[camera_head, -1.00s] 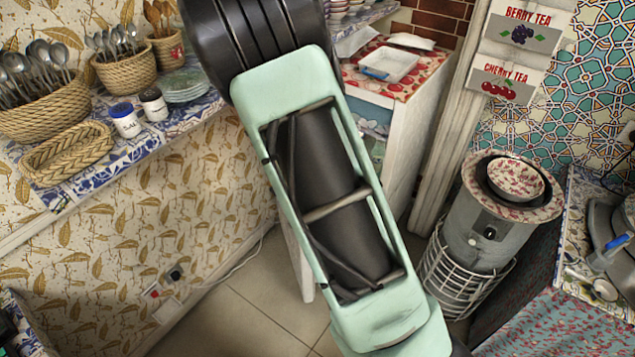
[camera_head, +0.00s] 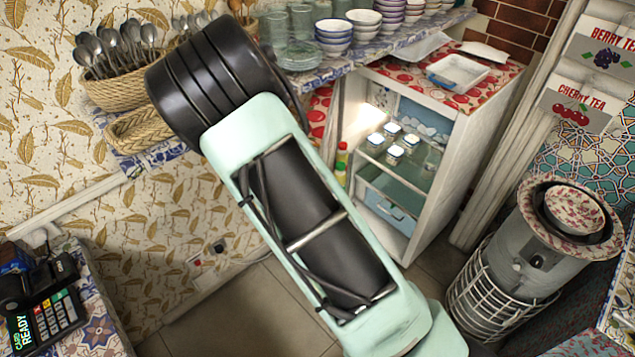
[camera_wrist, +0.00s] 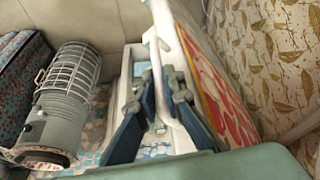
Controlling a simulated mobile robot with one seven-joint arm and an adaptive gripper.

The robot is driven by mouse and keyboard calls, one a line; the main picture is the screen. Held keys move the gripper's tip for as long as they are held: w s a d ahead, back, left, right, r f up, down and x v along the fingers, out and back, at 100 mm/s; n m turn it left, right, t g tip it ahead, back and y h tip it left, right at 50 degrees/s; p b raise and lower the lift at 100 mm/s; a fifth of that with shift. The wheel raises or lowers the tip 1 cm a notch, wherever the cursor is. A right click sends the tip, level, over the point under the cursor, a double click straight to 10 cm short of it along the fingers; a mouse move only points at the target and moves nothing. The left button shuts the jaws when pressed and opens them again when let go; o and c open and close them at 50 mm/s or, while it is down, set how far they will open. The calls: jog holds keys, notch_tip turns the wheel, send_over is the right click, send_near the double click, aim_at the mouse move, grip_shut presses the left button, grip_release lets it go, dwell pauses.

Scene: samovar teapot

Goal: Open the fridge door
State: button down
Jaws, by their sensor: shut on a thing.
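The fridge (camera_head: 460,150) is a white cabinet with a red-and-white patterned top, right of my arm in the head view. Its front is open, and its lit inside shows shelves, small jars and blue drawers. The fridge door (camera_head: 319,112), with red spots, stands swung out to the left, mostly hidden behind my arm. In the wrist view the door (camera_wrist: 212,85) shows as a red-and-white panel with a white edge. My gripper (camera_wrist: 158,75) has its blue fingers closed at that white edge; the exact contact is hard to make out. The head view hides my gripper behind the arm.
A grey round heater (camera_head: 525,250) in a wire cage stands right of the fridge. A shelf (camera_head: 305,78) with bowls, glasses and baskets runs along the wall above the door. A counter with a card reader (camera_head: 45,310) is at lower left. Tiled floor (camera_head: 240,310) is bare.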

jog(key=shift+w+a, duration=0.15)
jog(key=shift+a, duration=0.25)
jog(key=c, duration=2.3)
grip_release()
jog(key=v, duration=1.2)
